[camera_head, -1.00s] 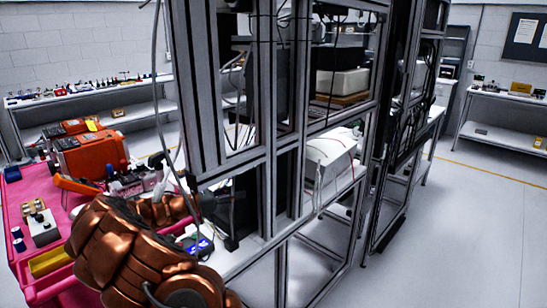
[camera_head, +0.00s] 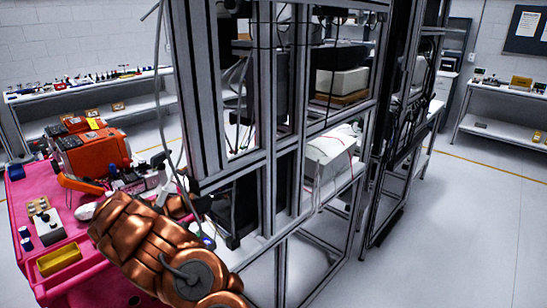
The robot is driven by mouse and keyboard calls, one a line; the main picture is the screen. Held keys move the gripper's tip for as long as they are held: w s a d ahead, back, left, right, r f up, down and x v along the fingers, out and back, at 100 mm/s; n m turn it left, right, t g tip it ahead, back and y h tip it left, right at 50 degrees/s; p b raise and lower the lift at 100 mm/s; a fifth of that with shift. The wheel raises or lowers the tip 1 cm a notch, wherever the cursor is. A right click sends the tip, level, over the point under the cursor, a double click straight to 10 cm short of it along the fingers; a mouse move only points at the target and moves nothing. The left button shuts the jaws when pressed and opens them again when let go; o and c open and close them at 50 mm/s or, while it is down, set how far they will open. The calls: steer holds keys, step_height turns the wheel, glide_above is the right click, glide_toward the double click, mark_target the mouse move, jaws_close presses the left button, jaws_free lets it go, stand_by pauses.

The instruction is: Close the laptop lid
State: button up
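I cannot make out a laptop or its lid in the head view. My copper-coloured arm fills the lower left, in front of a pink cart (camera_head: 22,190) and close to a metal frame rack (camera_head: 202,110). My gripper cannot be made out; the far end of the arm is hidden behind its nearer links and beside the rack's post. A small blue-lit item (camera_head: 208,243) shows low at the rack, partly covered by my arm, and I cannot tell what it is.
An orange case (camera_head: 92,155), a yellow tray (camera_head: 58,259) and small parts crowd the cart. The rack, with hanging cables and a white box (camera_head: 330,150), blocks the middle. Benches stand at the back left (camera_head: 90,92) and right (camera_head: 505,98). Floor (camera_head: 455,230) at right is clear.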

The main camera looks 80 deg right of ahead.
steer(key=shift+w+d+f+n+p, duration=0.15)
steer(key=shift+w+d+n+p, duration=0.25)
steer(key=shift+w, duration=0.2)
steer(key=shift+w+d+f+n+p, duration=0.15)
steer(key=shift+w+d+n+p, duration=0.2)
steer(key=shift+w, duration=0.2)
steer(key=shift+w+d+f+n+h, duration=0.3)
steer(key=shift+w+d+f+n, duration=0.1)
steer(key=shift+w+f+n, duration=0.35)
steer(key=shift+w+d+f+n+h, duration=0.3)
steer(key=shift+w+d+f+n, duration=0.2)
steer(key=shift+w+n, duration=0.25)
steer(key=shift+w+d+f+n+h, duration=0.35)
steer(key=shift+w+f+n, duration=0.35)
steer(key=shift+w, duration=0.15)
steer(key=shift+w+d+f+n+h+b, duration=0.25)
steer(key=shift+w+f+n+b, duration=0.15)
steer(key=shift+f+n, duration=0.25)
steer(key=shift+w+d+f+n+h+b, duration=0.1)
steer(key=shift+w+d+f+n+b, duration=0.25)
steer(key=shift+f, duration=0.35)
steer(key=shift+a, duration=0.15)
steer(key=b+v, duration=0.1)
steer(key=v, duration=0.5)
steer(key=shift+b, duration=0.35)
steer(key=shift+w+g, duration=0.1)
steer(key=shift+g, duration=0.2)
